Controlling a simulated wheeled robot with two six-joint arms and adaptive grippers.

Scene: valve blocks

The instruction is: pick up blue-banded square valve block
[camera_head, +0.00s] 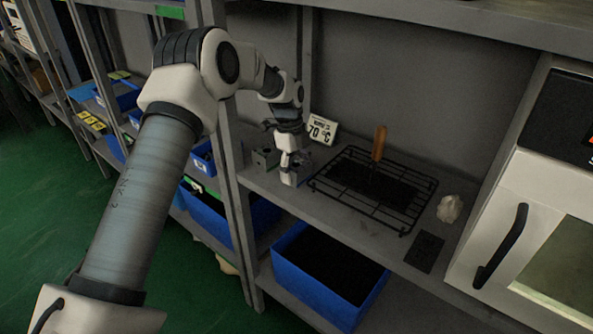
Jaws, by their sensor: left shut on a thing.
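My left gripper (290,178) reaches down to the grey shelf from the left. It is shut on a small block at the shelf's front edge, and the fingers hide most of that block. I cannot make out a blue band on it. A grey block (265,158) with a dark hole stands on the shelf just left of the gripper, apart from it. My right gripper is not in view.
A black wire rack (400,212) with a wooden-handled tool (379,143) lies right of the gripper. A "70 °C" sign (322,130) stands behind. Further right are a pale lump (449,208), a dark plate (425,252) and a white oven (530,225). A blue bin (312,290) is below.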

